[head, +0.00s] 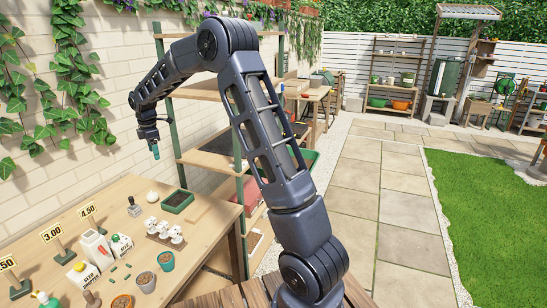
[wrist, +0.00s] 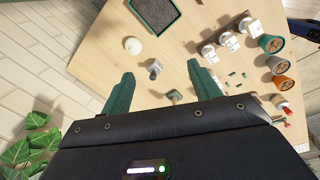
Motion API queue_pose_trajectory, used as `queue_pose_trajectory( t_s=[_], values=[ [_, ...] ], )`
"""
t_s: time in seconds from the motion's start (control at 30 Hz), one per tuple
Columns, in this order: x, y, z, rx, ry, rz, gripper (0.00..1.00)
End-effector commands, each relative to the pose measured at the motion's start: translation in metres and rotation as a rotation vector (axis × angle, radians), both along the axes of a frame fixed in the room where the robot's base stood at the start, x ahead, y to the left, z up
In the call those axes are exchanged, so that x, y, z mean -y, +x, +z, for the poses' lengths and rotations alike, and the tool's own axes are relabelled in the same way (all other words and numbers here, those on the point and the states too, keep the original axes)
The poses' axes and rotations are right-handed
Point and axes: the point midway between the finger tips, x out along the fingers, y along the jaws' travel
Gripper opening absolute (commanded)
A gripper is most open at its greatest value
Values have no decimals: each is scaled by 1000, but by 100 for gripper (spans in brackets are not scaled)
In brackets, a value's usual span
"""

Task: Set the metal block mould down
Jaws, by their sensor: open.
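The metal block mould (head: 134,207) is a small grey piece that stands on the wooden potting table, near its wall side. In the wrist view the mould (wrist: 154,69) shows between and beyond the fingertips, apart from them. My gripper (head: 155,152) hangs fingers down, well above the table. In the wrist view my gripper (wrist: 164,78) has its two green fingers spread wide with nothing held between them. The mould's underside is hidden.
A shelf rack (head: 210,160) stands behind.

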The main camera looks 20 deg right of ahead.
Motion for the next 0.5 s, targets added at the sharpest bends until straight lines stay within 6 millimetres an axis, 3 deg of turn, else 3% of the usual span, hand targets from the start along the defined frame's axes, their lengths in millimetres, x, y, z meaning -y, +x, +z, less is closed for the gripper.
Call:
queue_pose_trajectory(
  t_s=[0.03, 0.2, 0.5],
  values=[
    [16, -8, 16, 12, 6, -49, 62],
    [66, -37, 55, 41, 27, -227, 62],
    [148, -103, 109, 89, 78, -545, 62]
  ],
)
